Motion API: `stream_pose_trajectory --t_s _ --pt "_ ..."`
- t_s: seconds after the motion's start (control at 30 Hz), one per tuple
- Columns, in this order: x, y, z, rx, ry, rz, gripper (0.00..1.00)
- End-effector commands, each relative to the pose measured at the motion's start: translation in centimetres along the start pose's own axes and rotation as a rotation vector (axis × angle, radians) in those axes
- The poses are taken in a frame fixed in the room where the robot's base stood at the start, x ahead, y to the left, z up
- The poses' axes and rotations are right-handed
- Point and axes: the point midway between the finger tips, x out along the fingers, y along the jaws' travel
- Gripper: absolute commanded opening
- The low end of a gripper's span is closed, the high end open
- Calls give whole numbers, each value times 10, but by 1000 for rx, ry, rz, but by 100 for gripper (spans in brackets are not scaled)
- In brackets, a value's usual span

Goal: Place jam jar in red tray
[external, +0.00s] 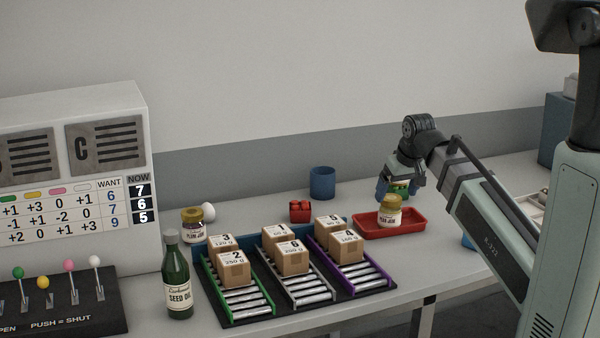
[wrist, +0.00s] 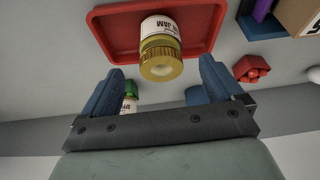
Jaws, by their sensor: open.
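A jam jar (external: 390,212) with a gold lid and a white label stands upright in the red tray (external: 412,231). In the wrist view, the jar (wrist: 160,45) shows its gold lid toward me, with the red tray (wrist: 100,30) around it. My gripper (external: 397,192) is just behind and above the jar in the external view. Its two blue fingers (wrist: 162,72) are apart, with nothing held between them; the jar lies beyond their tips. A second jar (external: 192,226), with a gold lid and a purple-edged label, stands at the left near the white board.
A green-lidded jar (wrist: 130,92) shows behind my left finger. Roller lanes (external: 305,282) with several boxes fill the middle of the table.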

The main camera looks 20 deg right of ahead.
Motion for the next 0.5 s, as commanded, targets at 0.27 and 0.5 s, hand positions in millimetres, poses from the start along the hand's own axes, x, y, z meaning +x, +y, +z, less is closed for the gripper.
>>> stream_pose_trajectory --t_s 0.27,0.5 --pt "-33 0 0 0 2 0 94" --pt "-46 0 0 0 1 0 94"
